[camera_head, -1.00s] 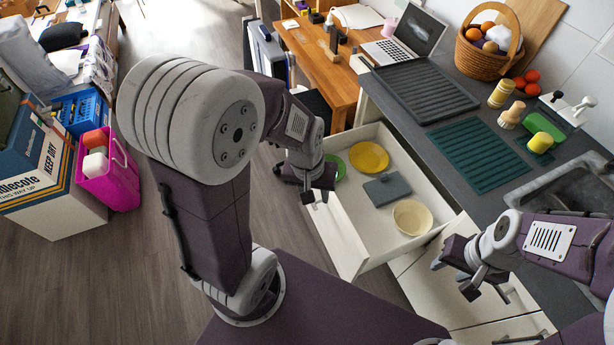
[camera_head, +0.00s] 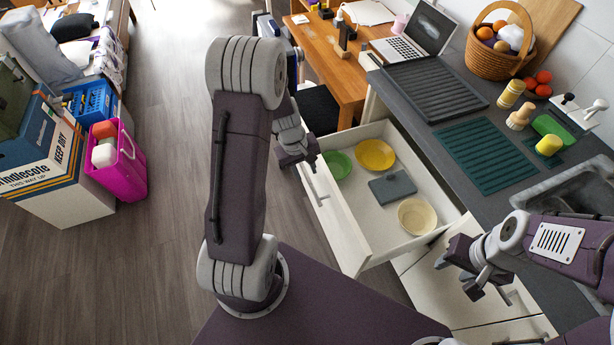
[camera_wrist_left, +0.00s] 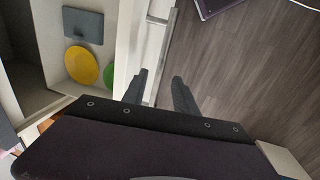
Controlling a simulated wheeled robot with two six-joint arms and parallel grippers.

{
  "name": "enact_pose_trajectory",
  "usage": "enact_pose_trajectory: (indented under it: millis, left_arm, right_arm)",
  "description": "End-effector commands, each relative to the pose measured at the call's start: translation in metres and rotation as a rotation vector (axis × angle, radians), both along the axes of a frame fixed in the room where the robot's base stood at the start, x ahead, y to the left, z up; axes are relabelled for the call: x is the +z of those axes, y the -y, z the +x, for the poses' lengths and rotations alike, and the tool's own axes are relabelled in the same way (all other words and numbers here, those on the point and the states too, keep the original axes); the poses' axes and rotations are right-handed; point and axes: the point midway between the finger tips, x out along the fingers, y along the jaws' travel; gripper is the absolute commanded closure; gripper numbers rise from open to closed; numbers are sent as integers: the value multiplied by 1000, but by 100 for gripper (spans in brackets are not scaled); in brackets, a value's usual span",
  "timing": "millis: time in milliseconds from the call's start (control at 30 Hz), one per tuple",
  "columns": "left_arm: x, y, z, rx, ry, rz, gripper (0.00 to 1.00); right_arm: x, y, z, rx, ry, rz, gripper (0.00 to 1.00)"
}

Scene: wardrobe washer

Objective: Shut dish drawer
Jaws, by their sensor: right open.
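The white dish drawer (camera_head: 345,225) is pulled out below the dark counter. In it are a green plate (camera_head: 338,164), a yellow plate (camera_head: 375,155), a grey-blue flat item (camera_head: 392,187) and a cream bowl (camera_head: 417,216). My left gripper (camera_head: 304,160) is at the far part of the drawer front, by its metal handle (camera_head: 319,190). In the left wrist view the left gripper (camera_wrist_left: 158,88) has its fingers apart, with the handle bar (camera_wrist_left: 160,45) seen between them; whether they touch it is unclear. My right gripper (camera_head: 466,275) is open and empty before the lower cabinet fronts.
The counter holds a black drying tray (camera_head: 430,88), a green mat (camera_head: 487,153), a fruit basket (camera_head: 495,50) and a sink (camera_head: 575,190). A wooden desk (camera_head: 345,70) stands beyond the drawer. A pink bin (camera_head: 125,170) stands at left. The floor between is clear.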

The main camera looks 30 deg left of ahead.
Motion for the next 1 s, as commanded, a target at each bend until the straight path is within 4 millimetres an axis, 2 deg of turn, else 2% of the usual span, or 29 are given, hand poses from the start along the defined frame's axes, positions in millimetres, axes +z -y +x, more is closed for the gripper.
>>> enact_pose_trajectory:
  millis: [33, 200, 500, 600, 633, 1000]
  left_arm:
    - [-12, 2, 1, -1, -3, -1, 66]
    - [-31, 4, 5, -2, 0, 0, 66]
    - [-33, 4, 5, -1, 1, 2, 66]
    - [-33, 4, 5, -1, 1, 1, 94]
    - [-33, 4, 5, -1, 1, 1, 100]
    - [-33, 5, 5, -1, 1, 1, 100]
  right_arm:
    - [-5, 0, 0, 0, 0, 0, 57]
    - [-9, 0, 0, 0, 0, 0, 57]
    - [-8, 0, 0, 0, 0, 0, 57]
    - [-8, 0, 0, 0, 0, 0, 57]
    - [-8, 0, 0, 0, 0, 0, 57]
    - [-8, 0, 0, 0, 0, 0, 57]
